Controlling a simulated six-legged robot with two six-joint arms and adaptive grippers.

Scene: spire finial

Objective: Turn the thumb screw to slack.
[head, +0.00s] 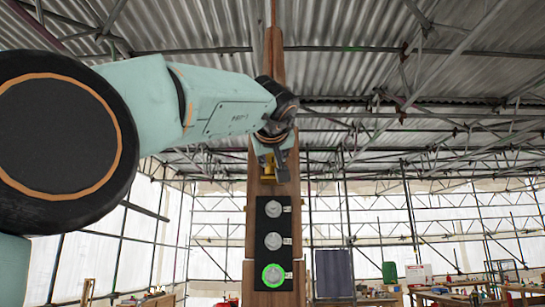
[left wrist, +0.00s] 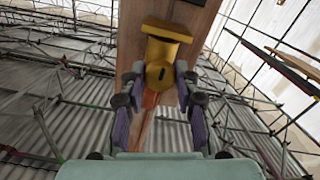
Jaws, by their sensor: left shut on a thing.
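In the head view the left gripper (head: 272,158) reaches in from the left and hides much of the screw. My right gripper is in neither view.
Below the screw, a black plate (head: 273,224) on the post carries three round grey fittings with small labels; the lowest fitting (head: 273,275) has a bright green ring. Scaffold poles and a corrugated roof surround the post. Workbenches (head: 455,298) stand far back at the lower right.

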